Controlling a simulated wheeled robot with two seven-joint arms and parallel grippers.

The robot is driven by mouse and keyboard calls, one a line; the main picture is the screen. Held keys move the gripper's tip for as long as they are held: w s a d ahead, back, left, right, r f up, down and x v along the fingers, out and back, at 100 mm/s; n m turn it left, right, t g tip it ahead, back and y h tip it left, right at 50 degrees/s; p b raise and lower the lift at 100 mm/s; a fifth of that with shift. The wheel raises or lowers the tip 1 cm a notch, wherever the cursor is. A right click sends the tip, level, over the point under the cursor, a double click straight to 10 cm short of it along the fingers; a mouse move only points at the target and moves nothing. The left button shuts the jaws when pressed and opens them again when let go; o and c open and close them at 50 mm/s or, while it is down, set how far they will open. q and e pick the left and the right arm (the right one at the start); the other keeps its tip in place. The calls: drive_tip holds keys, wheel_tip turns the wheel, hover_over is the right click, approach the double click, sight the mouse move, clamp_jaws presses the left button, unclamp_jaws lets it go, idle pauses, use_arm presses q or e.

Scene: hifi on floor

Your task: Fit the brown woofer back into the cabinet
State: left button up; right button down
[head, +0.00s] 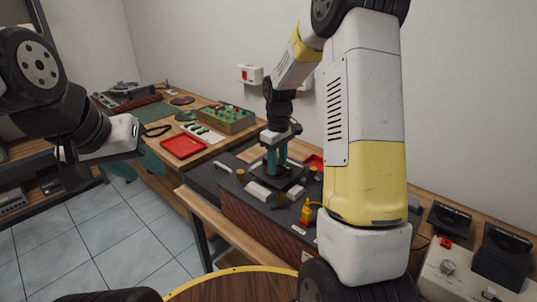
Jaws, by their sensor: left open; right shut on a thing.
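The cabinet (245,215) lies on the bench with its dark face up and a reddish-brown side toward me. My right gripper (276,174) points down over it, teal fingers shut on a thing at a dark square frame. The held thing is mostly hidden by the fingers, so I cannot tell if it is the brown woofer or how it is seated. My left gripper (137,166) is open and off to the left, beside the bench and away from the cabinet. Its fingers are partly hidden by its own hand.
Small pale blocks (258,192) and a yellow-and-red tool (306,212) are around the cabinet's face. A red tray (183,146) and a green-topped box (226,117) stand farther back. Black speaker-like units (501,256) stand at right. A round wooden top (232,286) is in front.

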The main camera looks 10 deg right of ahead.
drive_tip(key=shift+f, duration=1)
drive_tip(key=shift+f, duration=0.1)
drive_tip(key=c, duration=0.9)
unclamp_jaws()
drive_tip(key=shift+r, duration=3.9)
